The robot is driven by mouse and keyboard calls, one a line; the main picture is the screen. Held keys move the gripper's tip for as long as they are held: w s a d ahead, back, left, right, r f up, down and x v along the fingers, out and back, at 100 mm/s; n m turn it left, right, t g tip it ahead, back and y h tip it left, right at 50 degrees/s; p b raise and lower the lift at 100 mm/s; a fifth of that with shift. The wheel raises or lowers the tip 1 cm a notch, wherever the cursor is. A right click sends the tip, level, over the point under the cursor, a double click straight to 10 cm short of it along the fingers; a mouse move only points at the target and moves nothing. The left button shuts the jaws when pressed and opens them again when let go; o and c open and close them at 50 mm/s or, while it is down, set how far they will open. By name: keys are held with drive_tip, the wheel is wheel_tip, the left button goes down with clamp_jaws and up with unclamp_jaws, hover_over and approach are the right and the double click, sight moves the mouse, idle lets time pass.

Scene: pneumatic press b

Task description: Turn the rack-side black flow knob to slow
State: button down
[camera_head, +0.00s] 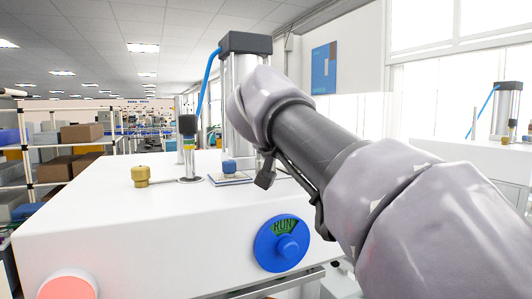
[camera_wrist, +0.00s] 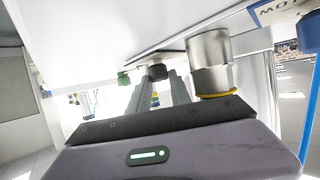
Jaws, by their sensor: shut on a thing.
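In the wrist view, a small black knob (camera_wrist: 157,71) sits under the white panel. My gripper (camera_wrist: 158,80) points at it, and its two grey fingers close on the knob's sides. The knob's pointer or marking is too small to read, so I cannot tell its setting. In the head view, my grey arm reaches in from the right towards the press cylinder (camera_head: 240,70). My gripper and the black knob are hidden there behind the arm and press.
A green knob (camera_wrist: 123,78) is just left of the black one. A silver cylinder with a yellow ring (camera_wrist: 211,65) stands close to my right finger. The white machine (camera_head: 150,230) carries a blue RUN knob (camera_head: 281,243) and a red button (camera_head: 68,285). Shelves (camera_head: 30,150) stand left.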

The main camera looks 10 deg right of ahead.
drive_tip(key=shift+m+g+h, duration=0.3)
drive_tip(key=shift+m, duration=0.1)
drive_tip(key=c, duration=1.2)
unclamp_jaws()
drive_tip(key=shift+d, duration=0.1)
drive_tip(key=shift+r, duration=0.1)
